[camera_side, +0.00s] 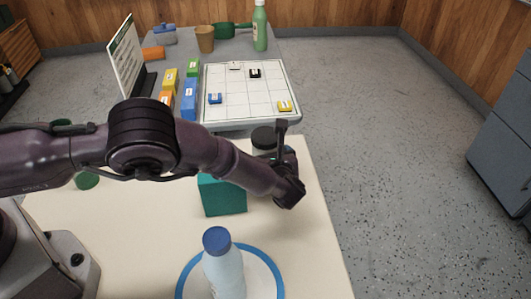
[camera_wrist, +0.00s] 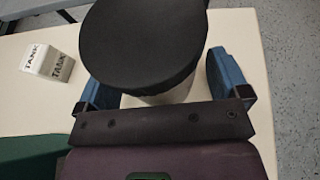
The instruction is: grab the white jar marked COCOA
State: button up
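A jar with a wide black lid (camera_wrist: 145,40) and a pale body (camera_wrist: 165,96) stands upright right in front of my gripper in the wrist view. Its label is not visible, so I cannot read COCOA on it. In the side view its dark lid (camera_side: 264,138) shows behind my wrist, which hides most of the body. My gripper (camera_wrist: 163,78) is open, with one blue finger on each side of the jar. A narrow gap shows at the right finger; contact at the left one is unclear.
A small white box marked TANK (camera_wrist: 48,61) stands left of the jar. A teal box (camera_side: 222,197) is close under my arm. A blue-capped bottle (camera_side: 224,272) stands on a blue-rimmed plate (camera_side: 271,264). A gridded white board (camera_side: 240,97) with small blocks lies beyond.

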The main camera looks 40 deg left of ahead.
jog(key=c, duration=1.1)
jog(key=shift+r, duration=0.15)
